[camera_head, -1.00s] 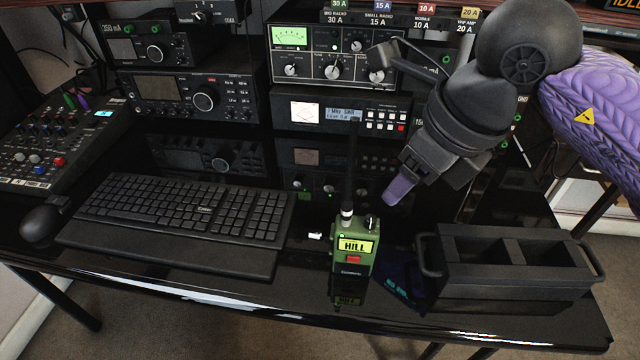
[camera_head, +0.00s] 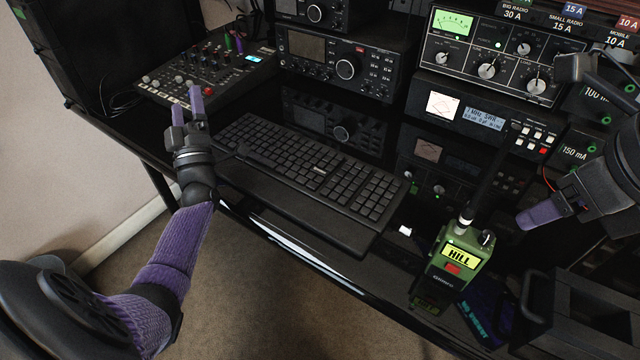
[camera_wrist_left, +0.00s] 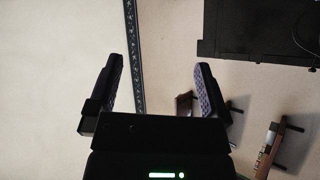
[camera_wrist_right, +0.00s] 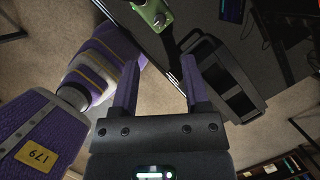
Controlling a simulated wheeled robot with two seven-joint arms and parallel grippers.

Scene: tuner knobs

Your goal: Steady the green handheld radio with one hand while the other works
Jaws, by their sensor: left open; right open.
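The green handheld radio (camera_head: 452,262) stands upright on the glossy black desk near its front edge. Its yellow display reads HILL, with a red button below, and a black antenna and a knob on top. Part of it also shows at the top of the right wrist view (camera_wrist_right: 150,14). My left gripper (camera_head: 187,104) is open and empty, near the mixer and the left end of the keyboard, far from the radio. My right gripper (camera_head: 528,219) is to the right of the radio and apart from it. It is open and empty in the right wrist view (camera_wrist_right: 157,75).
A black keyboard (camera_head: 312,172) lies left of the radio. A black divided tray (camera_head: 585,310) with handles stands right of it. A mixer (camera_head: 208,75) is at the far left. Stacked radio sets (camera_head: 345,65) and a tuner (camera_head: 490,60) line the back.

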